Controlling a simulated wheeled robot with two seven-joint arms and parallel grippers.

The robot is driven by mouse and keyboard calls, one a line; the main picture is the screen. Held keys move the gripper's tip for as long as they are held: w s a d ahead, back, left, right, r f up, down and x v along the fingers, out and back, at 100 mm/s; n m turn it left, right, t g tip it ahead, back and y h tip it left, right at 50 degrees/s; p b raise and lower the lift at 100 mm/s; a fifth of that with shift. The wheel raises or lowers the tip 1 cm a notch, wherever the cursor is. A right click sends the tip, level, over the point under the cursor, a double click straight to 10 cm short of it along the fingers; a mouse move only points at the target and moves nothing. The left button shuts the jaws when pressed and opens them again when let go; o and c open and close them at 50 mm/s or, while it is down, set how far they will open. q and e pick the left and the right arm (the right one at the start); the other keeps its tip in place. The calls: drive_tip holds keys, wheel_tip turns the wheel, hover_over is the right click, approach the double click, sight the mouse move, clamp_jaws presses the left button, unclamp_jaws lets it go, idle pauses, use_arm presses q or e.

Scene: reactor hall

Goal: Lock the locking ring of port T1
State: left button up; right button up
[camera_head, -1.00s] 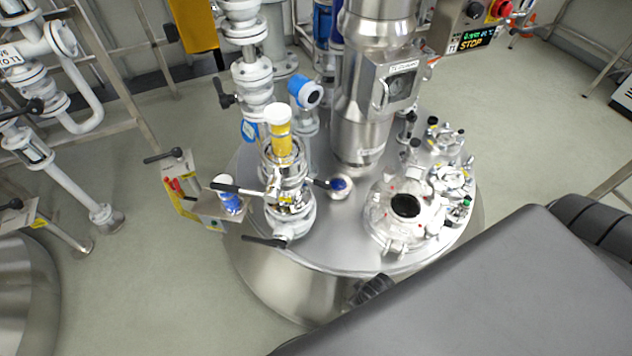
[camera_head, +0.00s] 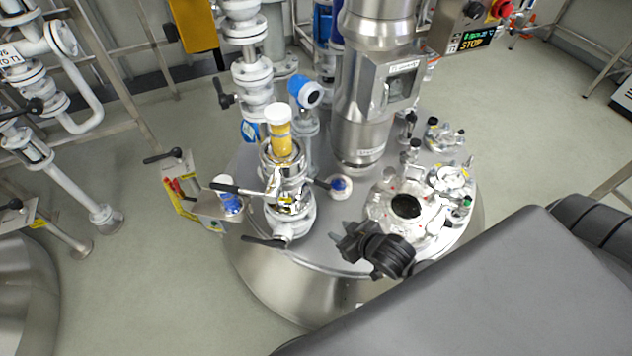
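The port assembly (camera_head: 287,190) stands at the left of the reactor lid, with a white-capped yellow container (camera_head: 280,135) upright on top. I take it for port T1, but no label on it is readable. A metal ring with levers surrounds its middle; one lever has a black handle (camera_head: 225,188) pointing left. Another black handle (camera_head: 265,242) sticks out low at the left. I cannot tell which is the locking ring's. My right gripper (camera_head: 347,238) is above the lid's front, right of the port and apart from it. Its finger opening is unclear. My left gripper is not in view.
The steel lid (camera_head: 325,250) also carries a tall steel column (camera_head: 362,130) and an open round hatch (camera_head: 405,206) with clamps at right. White piping stands behind the port.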

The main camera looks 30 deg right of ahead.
drive_tip(key=w+d+n+t+y, duration=0.2)
drive_tip(key=w+t+y, duration=0.1)
drive_tip(key=w, duration=0.3)
drive_tip(key=n+t+y, duration=0.1)
drive_tip(key=n+y, duration=0.2)
drive_tip(key=y, duration=0.3)
approach(304, 177)
drive_tip(key=x, duration=0.2)
drive_tip(key=p+x, duration=0.1)
drive_tip(key=x, duration=0.2)
drive_tip(key=shift+f, duration=0.25)
drive_tip(key=shift+w+a, duration=0.3)
drive_tip(key=shift+w, duration=0.15)
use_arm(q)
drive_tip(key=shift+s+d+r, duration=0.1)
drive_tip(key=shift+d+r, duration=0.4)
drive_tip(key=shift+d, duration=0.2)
use_arm(e)
drive_tip(key=shift+w, duration=0.1)
drive_tip(key=shift+c, duration=0.4)
